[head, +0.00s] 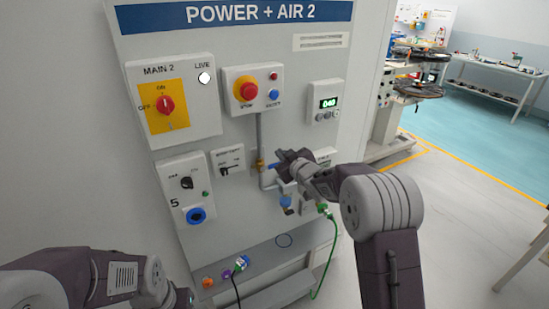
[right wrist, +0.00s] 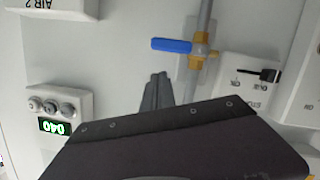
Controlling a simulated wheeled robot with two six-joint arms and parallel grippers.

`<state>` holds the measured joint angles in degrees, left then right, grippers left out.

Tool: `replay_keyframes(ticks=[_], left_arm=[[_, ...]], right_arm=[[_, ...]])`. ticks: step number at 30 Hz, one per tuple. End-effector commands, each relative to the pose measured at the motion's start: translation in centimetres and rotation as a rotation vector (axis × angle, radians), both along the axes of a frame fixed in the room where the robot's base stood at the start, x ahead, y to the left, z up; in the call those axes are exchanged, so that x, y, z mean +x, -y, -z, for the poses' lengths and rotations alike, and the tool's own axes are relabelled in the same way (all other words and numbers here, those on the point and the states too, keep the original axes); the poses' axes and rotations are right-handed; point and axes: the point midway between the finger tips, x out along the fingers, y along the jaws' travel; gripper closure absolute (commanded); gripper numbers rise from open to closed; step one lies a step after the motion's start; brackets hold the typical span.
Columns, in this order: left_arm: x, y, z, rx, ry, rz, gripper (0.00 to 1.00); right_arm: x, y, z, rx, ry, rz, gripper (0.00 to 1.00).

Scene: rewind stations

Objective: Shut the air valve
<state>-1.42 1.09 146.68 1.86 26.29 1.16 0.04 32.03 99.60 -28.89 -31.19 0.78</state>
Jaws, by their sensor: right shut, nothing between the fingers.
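The air valve has a brass body (head: 260,165) on a grey vertical pipe, with a blue lever (right wrist: 172,45). The lever lies crosswise to the pipe, pointing right in the head view and left in the upside-down right wrist view. My right gripper (head: 284,157) is in front of the panel, just right of the valve, and partly covers the lever in the head view. Its fingers (right wrist: 158,80) are shut and empty, and show apart from the lever in the right wrist view. My left arm shows at the lower left; its fingers are not visible.
The panel also carries a MAIN 2 switch (head: 166,106), a red stop button (head: 246,89), a display reading 040 (head: 328,103) and a blue socket (head: 195,215). A green hose (head: 330,250) hangs at the right. Coloured plugs (head: 242,263) sit on the ledge below.

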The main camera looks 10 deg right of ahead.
Motion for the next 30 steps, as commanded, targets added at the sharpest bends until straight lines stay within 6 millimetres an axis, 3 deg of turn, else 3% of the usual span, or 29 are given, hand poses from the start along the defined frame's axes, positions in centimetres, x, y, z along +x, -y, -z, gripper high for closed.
replay_keyframes(ticks=[1, 3, 13, 18, 27, 30], left_arm=[[0.0, 0.0, -1.9, 0.0, 0.0, 0.0, 0.43], [0.0, 0.0, 0.0, 0.0, 0.001, 0.0, 0.43], [0.0, 0.0, 0.7, 0.0, 0.0, 0.0, 0.43], [0.0, 0.0, 0.7, 0.0, 0.0, 0.0, 0.43], [0.0, 0.0, 0.7, 0.0, 0.0, 0.0, 0.43], [0.0, 0.0, 0.7, 0.0, 0.0, 0.0, 0.43]], right_arm=[[0.1, -0.4, -2.5, 0.001, 0.006, -0.001, 1.0], [-1.9, 0.6, -1.5, 0.0, 0.004, 0.003, 1.0], [-7.9, 2.7, -3.3, 0.001, 0.007, 0.0, 1.0], [-8.9, 3.0, -3.6, 0.002, 0.005, 0.0, 1.0], [-9.0, 3.0, -3.6, 0.002, 0.005, -0.002, 1.0], [-9.9, 1.0, -4.8, 0.005, 0.025, -0.036, 1.0]])
